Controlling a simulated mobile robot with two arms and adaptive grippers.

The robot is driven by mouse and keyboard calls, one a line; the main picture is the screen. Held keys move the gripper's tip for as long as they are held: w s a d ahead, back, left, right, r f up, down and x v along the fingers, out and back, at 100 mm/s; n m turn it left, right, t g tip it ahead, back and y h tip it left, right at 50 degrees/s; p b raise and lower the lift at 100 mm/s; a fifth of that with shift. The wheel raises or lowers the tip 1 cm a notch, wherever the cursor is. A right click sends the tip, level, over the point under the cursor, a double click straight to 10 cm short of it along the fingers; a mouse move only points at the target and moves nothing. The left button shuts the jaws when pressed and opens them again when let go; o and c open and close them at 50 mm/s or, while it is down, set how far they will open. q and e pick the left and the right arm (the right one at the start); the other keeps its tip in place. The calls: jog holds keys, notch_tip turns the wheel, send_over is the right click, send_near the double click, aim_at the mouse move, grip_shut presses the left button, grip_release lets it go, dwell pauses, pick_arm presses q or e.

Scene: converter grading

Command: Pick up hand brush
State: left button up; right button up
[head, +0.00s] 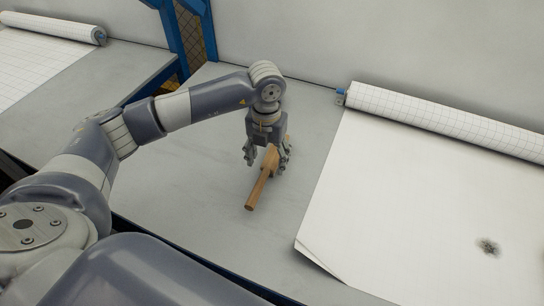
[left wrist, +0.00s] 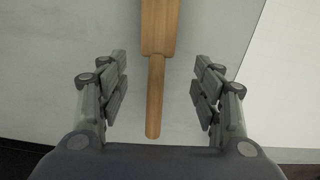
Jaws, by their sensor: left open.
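The wooden hand brush (head: 263,179) lies on the grey table in the head view, its handle pointing toward me. In the left wrist view the brush (left wrist: 156,85) runs from the top edge down between the fingers, with the handle end nearest the palm. My left gripper (head: 267,159) is open above the brush, with one finger on each side of it. In the left wrist view both fingers of the left gripper (left wrist: 158,88) stand apart from the handle. The far part of the brush is partly hidden by the gripper in the head view. My right gripper does not show.
The grey table (head: 180,185) is bare around the brush. A rolled gridded sheet (head: 430,120) spreads over the right side, with a dark smudge (head: 488,247) on it. Another sheet roll (head: 60,27) lies on a table at the left. A blue post (head: 172,35) stands behind.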

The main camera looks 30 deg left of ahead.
aim_at(267, 168)
pick_arm(q)
jog(key=shift+f, duration=0.7)
jog(key=f, duration=0.1)
jog(key=f+p, duration=0.1)
jog(key=f, duration=0.1)
jog(key=f+p, duration=0.1)
jog(key=shift+w+a+f, duration=0.25)
jog(key=shift+w, duration=0.1)
jog(key=shift+f, duration=0.3)
jog(key=shift+c, duration=0.6)
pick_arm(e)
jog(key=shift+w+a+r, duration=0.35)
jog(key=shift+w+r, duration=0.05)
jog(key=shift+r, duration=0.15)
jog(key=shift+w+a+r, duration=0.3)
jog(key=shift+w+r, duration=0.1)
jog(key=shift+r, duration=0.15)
pick_arm(q)
jog(key=c, duration=0.9)
jog(key=shift+c, duration=1.3)
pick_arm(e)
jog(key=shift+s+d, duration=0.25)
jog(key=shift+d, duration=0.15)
